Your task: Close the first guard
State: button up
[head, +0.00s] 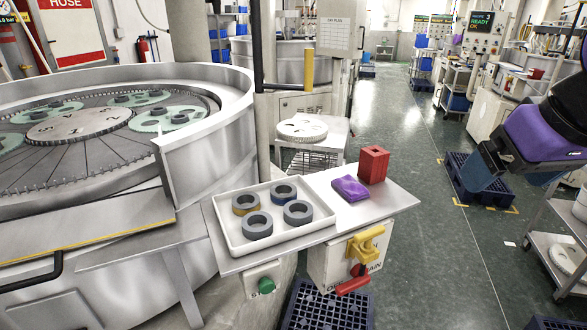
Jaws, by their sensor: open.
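The large round lapping machine (222,200) fills the left side. A curved silver guard wall (205,130) stands along its right rim. At the machine's front, a flat grey panel (85,225) with a yellow stripe along its edge and a black bar handle (32,276) lies lowered and sloping outward. This looks like the first guard, standing open; its left end is cut off by the frame. The toothed plate and green carriers (165,118) behind it are exposed. My gripper (507,187) is at the far right, open and empty, over the aisle, well away from the panel.
A side shelf (395,197) holds a white tray (222,238) of several rings, a purple cloth (350,188) and a red block (373,165). A trolley (545,235) stands right.

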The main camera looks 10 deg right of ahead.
aim_at(56, 232)
jog(key=k+j+z, duration=0.15)
jog(key=z, duration=0.25)
jog(key=k+z, duration=0.35)
jog(key=k+j+u, duration=0.25)
jog(key=u, duration=0.6)
jog(key=j+u, duration=0.15)
jog(key=u, duration=0.25)
jog(key=k+j+u, duration=0.1)
jog(key=u, duration=0.7)
